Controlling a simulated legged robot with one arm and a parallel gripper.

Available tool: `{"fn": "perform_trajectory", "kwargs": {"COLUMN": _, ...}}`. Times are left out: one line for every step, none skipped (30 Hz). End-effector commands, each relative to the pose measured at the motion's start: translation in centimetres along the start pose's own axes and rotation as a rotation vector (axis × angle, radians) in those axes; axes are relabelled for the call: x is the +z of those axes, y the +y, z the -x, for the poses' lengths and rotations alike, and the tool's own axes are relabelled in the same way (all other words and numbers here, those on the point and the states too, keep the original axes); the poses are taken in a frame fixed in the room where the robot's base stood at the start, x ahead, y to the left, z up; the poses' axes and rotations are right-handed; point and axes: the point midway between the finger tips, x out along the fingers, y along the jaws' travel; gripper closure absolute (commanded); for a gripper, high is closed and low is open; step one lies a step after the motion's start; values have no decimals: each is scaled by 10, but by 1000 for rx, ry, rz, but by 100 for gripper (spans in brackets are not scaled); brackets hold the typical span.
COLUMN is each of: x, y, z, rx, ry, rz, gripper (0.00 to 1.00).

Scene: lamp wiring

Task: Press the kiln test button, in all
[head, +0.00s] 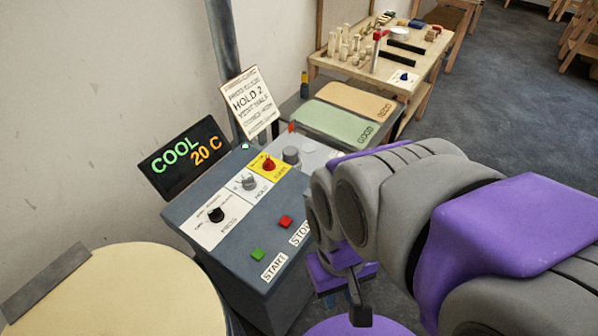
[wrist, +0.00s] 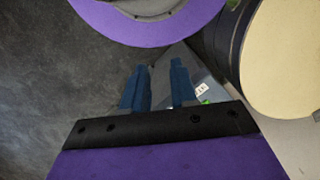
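The kiln control console (head: 240,235) stands left of my arm in the head view. On its sloping top are a green START button (head: 257,254), a red STOP button (head: 285,221), a black knob (head: 216,214), a grey HOLD knob (head: 249,182) and a red button on a yellow plate (head: 268,164). No label that I can read says "test". The display (head: 184,155) reads COOL 20 C. My gripper (wrist: 160,82) shows two blue fingers apart with nothing between them; the console's grey side shows past them. In the head view my arm hides the console's right side.
A round cream-topped drum (head: 120,290) stands left of the console. A HOLD 2 sign (head: 250,102) stands behind it. A bench with green and orange mats (head: 340,122) and a wooden table (head: 385,62) with tools stand beyond. Open floor (head: 500,110) lies at the right.

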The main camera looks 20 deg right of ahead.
Motion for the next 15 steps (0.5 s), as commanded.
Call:
{"fn": "perform_trajectory", "kwargs": {"x": 0, "y": 0, "z": 0, "rx": 0, "ry": 0, "rz": 0, "gripper": 78}}
{"fn": "perform_trajectory", "kwargs": {"x": 0, "y": 0, "z": 0, "rx": 0, "ry": 0, "rz": 0, "gripper": 81}}
{"fn": "perform_trajectory", "kwargs": {"x": 0, "y": 0, "z": 0, "rx": 0, "ry": 0, "rz": 0, "gripper": 84}}
{"fn": "perform_trajectory", "kwargs": {"x": 0, "y": 0, "z": 0, "rx": 0, "ry": 0, "rz": 0, "gripper": 87}}
{"fn": "perform_trajectory", "kwargs": {"x": 0, "y": 0, "z": 0, "rx": 0, "ry": 0, "rz": 0, "gripper": 90}}
{"fn": "perform_trajectory", "kwargs": {"x": 0, "y": 0, "z": 0, "rx": 0, "ry": 0, "rz": 0, "gripper": 94}}
{"fn": "perform_trajectory", "kwargs": {"x": 0, "y": 0, "z": 0, "rx": 0, "ry": 0, "rz": 0, "gripper": 97}}
{"fn": "perform_trajectory", "kwargs": {"x": 0, "y": 0, "z": 0, "rx": 0, "ry": 0, "rz": 0, "gripper": 100}}
{"fn": "perform_trajectory", "kwargs": {"x": 0, "y": 0, "z": 0, "rx": 0, "ry": 0, "rz": 0, "gripper": 100}}
{"fn": "perform_trajectory", "kwargs": {"x": 0, "y": 0, "z": 0, "rx": 0, "ry": 0, "rz": 0, "gripper": 100}}
{"fn": "perform_trajectory", "kwargs": {"x": 0, "y": 0, "z": 0, "rx": 0, "ry": 0, "rz": 0, "gripper": 100}}
{"fn": "perform_trajectory", "kwargs": {"x": 0, "y": 0, "z": 0, "rx": 0, "ry": 0, "rz": 0, "gripper": 100}}
{"fn": "perform_trajectory", "kwargs": {"x": 0, "y": 0, "z": 0, "rx": 0, "ry": 0, "rz": 0, "gripper": 100}}
{"fn": "perform_trajectory", "kwargs": {"x": 0, "y": 0, "z": 0, "rx": 0, "ry": 0, "rz": 0, "gripper": 100}}
{"fn": "perform_trajectory", "kwargs": {"x": 0, "y": 0, "z": 0, "rx": 0, "ry": 0, "rz": 0, "gripper": 100}}
